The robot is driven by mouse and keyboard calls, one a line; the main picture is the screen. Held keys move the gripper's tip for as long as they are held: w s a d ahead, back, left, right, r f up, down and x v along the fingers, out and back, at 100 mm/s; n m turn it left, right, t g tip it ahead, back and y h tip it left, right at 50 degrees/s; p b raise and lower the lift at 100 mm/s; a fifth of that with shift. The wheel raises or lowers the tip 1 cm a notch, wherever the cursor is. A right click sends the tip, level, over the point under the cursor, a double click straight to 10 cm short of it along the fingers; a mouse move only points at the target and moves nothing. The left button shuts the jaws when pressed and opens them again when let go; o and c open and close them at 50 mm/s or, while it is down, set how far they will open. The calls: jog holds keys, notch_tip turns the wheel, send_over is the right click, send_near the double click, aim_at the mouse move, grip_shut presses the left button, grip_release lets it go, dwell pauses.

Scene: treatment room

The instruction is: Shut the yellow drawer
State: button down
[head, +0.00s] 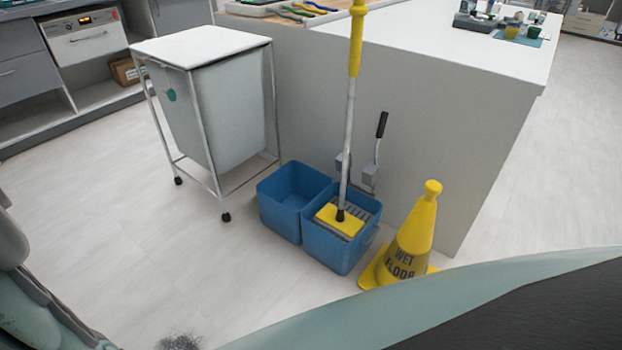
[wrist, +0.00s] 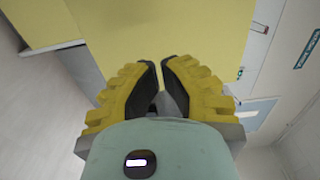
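In the wrist view a large flat yellow surface (wrist: 190,25) fills the top, just beyond my fingertips. It may be the drawer's front, but I cannot tell how far the drawer stands out. A pale strip (wrist: 52,48) runs along its lower left edge. My gripper (wrist: 159,65) has yellow ribbed fingers with dark inner pads. The fingertips are almost together, with only a narrow gap and nothing seen between them. I cannot tell whether they touch the yellow surface. The head view shows neither the yellow drawer nor my gripper.
In the head view, blue mop buckets (head: 290,195), a mop (head: 350,100) and a yellow wet-floor cone (head: 415,225) stand by a white counter (head: 440,120). A white wheeled hamper (head: 235,110) stands left of them.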

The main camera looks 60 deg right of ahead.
jog(key=shift+w+a, duration=0.15)
jog(key=shift+a, duration=2.5)
